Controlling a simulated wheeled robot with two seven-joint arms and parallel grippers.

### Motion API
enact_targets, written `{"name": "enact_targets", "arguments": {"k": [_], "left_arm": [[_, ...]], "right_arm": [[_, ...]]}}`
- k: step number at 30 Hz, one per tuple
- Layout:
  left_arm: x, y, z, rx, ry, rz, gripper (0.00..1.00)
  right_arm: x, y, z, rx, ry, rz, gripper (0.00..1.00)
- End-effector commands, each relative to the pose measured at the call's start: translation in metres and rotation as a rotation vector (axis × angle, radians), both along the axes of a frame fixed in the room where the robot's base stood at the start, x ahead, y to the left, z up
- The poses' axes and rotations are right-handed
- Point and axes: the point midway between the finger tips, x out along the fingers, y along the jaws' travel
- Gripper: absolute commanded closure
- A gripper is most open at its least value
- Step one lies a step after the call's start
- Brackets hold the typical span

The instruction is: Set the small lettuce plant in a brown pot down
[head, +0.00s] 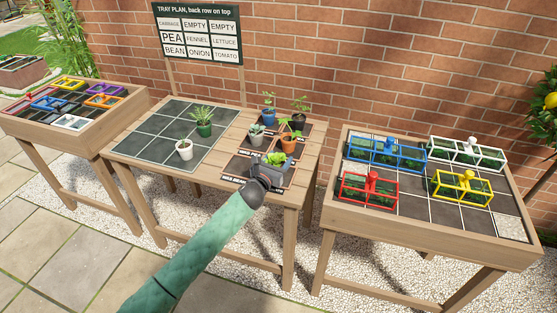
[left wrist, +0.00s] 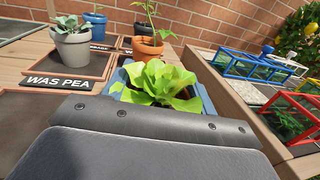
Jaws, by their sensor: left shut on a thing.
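A leafy light-green lettuce plant (head: 277,158) is at the front right of the middle table; it also shows in the left wrist view (left wrist: 158,84). Its container looks blue-grey and square-edged, not brown; its rim shows beside the leaves (left wrist: 206,98). My left gripper (head: 268,178) is shut on this container from the front, and the gripper body hides much of it. The plant looks upright. I cannot tell whether the container touches the table. My right gripper is not in view.
Behind stand an orange pot (head: 289,144), a grey pot (head: 256,139), a blue pot (head: 268,116) and a black pot (head: 299,118). A tiled tray (head: 165,128) holds a green pot (head: 204,130) and a white pot (head: 184,154).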

Motion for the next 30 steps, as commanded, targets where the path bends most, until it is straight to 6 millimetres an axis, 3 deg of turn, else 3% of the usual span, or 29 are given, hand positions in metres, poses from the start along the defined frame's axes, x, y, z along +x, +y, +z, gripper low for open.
{"name": "enact_targets", "arguments": {"k": [1, 2, 5, 16, 20, 24, 30], "left_arm": [[0.0, 0.0, -0.001, 0.0, 0.0, 0.0, 0.68], [0.0, 0.0, -0.001, 0.0, 0.0, 0.0, 0.39], [0.0, 0.0, 0.0, 0.0, 0.0, 0.0, 0.21], [0.0, 0.0, 0.002, 0.001, 0.0, 0.0, 0.21], [-0.012, 0.007, -0.001, 0.003, 0.001, 0.0, 0.21], [-0.035, 0.018, -0.001, 0.003, 0.0, -0.001, 0.21], [-0.069, 0.036, -0.001, 0.003, 0.0, -0.001, 0.21]], "right_arm": [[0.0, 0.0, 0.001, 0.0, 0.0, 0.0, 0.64], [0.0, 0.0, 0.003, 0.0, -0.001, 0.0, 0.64], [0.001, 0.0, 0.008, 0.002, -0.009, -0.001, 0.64], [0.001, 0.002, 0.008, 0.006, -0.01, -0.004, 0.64], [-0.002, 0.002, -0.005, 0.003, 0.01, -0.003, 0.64], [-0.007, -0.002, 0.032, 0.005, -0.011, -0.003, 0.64], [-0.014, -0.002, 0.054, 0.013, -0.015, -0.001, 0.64]]}}
